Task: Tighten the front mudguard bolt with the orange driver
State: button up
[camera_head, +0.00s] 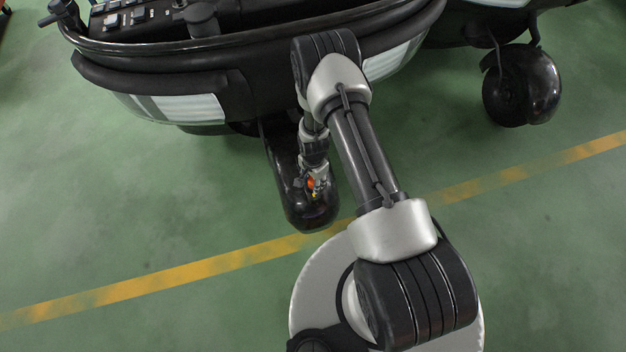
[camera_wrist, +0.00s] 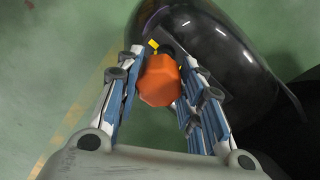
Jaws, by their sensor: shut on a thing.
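The orange driver (camera_wrist: 160,82) sits between the fingers of my gripper (camera_wrist: 163,60), which is shut on it. In the wrist view I look down on its faceted orange handle end; its tip is hidden below. The glossy black front mudguard (camera_wrist: 228,50) lies beneath and to the right. A small yellow patch (camera_wrist: 153,46) shows just past the handle; I cannot tell what it belongs to. The bolt is not clearly visible. In the head view, my gripper (camera_head: 317,184) and the driver (camera_head: 311,183) are over the mudguard (camera_head: 300,215), and contact cannot be judged.
The black rickshaw body (camera_head: 160,85) with pale panels overhangs behind the mudguard, close to my arm. Another black wheel cover (camera_head: 530,85) stands at the right. The green floor (camera_head: 110,220) with a yellow line (camera_head: 180,277) is clear at left and right.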

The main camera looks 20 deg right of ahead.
jog(key=shift+w+a+r+p, duration=0.1)
jog(key=shift+r+p, duration=0.6)
jog(key=shift+r, duration=0.45)
jog(key=shift+w+a+r+p, duration=0.1)
jog(key=shift+r+p, duration=0.55)
jog(key=shift+r, duration=0.5)
jog(key=shift+r, duration=0.1)
